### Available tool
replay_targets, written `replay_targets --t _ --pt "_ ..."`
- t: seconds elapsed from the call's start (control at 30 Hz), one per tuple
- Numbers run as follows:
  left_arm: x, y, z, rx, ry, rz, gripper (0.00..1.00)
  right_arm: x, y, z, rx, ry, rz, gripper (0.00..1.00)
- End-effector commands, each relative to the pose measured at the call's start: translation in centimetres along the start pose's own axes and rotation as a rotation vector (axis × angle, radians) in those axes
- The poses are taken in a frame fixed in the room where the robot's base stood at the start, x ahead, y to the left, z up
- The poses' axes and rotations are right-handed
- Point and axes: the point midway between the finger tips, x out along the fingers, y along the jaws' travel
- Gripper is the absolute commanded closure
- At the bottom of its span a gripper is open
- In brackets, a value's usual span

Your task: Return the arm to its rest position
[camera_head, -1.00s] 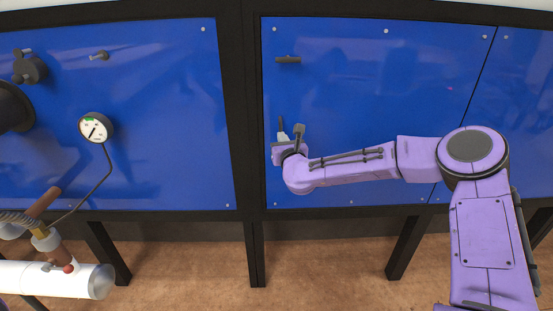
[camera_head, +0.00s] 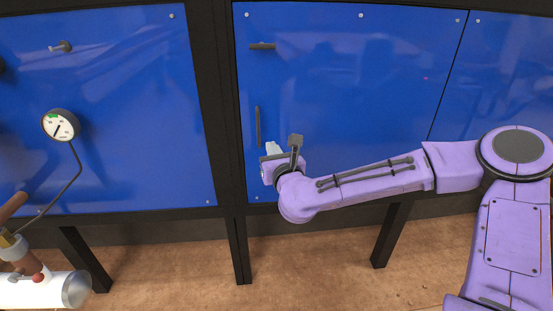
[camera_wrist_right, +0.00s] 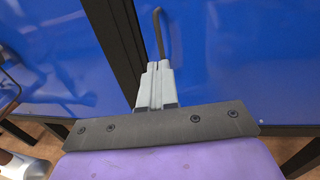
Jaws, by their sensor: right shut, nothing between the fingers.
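My right arm (camera_head: 370,185) is purple and reaches in from the right, bent at the elbow, in front of the blue panel. My right gripper (camera_head: 273,148) is at its far end, near the panel's lower left part. In the right wrist view the two light grey fingers (camera_wrist_right: 155,84) are together with nothing between them. A dark vertical handle (camera_head: 257,127) on the panel stands just above the fingertips; it also shows in the wrist view (camera_wrist_right: 159,34). I cannot tell the exact gap between them. My left gripper is not in view.
Blue panels (camera_head: 350,90) in a black frame (camera_head: 215,90) stand ahead on dark legs. A horizontal handle (camera_head: 262,46) is higher up. A gauge (camera_head: 60,125) with a thin hose is on the left panel. A white pipe (camera_head: 35,290) is at lower left. Brown floor shows below.

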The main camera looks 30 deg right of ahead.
Motion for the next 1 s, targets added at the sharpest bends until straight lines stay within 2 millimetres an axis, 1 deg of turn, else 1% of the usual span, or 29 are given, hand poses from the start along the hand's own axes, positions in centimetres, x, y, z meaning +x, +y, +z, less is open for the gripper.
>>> replay_targets --t 0.03,0.13,0.3,0.37,0.47,0.53,0.57,0.6,0.67,0.7,0.77,0.8,0.87,0.9,0.97,1.0 --pt "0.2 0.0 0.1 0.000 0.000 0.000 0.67 -0.6 0.1 -0.1 0.002 -0.001 0.002 1.00" --pt "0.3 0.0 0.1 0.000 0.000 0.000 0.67 -1.4 0.0 -0.1 -0.001 0.000 0.002 1.00" --pt "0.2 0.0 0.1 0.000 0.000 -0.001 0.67 -1.5 -0.1 0.0 -0.004 0.001 -0.002 1.00" --pt "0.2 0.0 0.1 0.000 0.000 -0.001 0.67 -1.5 -0.1 -0.1 -0.035 0.001 -0.001 1.00" --pt "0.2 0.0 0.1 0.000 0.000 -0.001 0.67 -1.6 0.1 -0.3 -0.227 0.010 0.012 1.00" --pt "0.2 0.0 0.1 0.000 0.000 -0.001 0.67 -2.0 0.6 -1.8 -0.483 0.047 0.046 1.00" --pt "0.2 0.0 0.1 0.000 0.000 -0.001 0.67 -2.5 1.1 -3.4 -0.636 0.075 0.077 1.00" --pt "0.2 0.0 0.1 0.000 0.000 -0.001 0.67 -3.3 1.8 -6.7 -0.867 0.131 0.142 1.00" --pt "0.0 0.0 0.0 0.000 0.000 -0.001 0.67 -5.1 2.5 -12.3 -1.177 0.213 0.259 1.00" --pt "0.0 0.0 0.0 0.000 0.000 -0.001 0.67 -6.6 2.6 -15.7 -1.351 0.259 0.341 1.00" --pt "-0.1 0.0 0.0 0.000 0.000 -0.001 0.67 -9.1 2.2 -20.7 -1.589 0.320 0.479 1.00" --pt "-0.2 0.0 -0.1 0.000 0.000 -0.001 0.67 -11.1 1.7 -23.8 -1.733 0.356 0.578 1.00" --pt "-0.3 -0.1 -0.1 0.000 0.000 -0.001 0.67 -14.4 0.6 -28.1 -1.928 0.402 0.740 1.00" --pt "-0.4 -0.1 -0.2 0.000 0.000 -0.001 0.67 -16.8 -0.4 -30.7 -2.044 0.427 0.854 1.00" --pt "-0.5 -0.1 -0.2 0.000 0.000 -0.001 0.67 -20.8 -2.2 -34.2 -2.196 0.460 1.036 1.00" --pt "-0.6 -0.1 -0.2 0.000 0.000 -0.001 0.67 -23.3 -3.5 -36.0 -2.275 0.478 1.152 1.00"
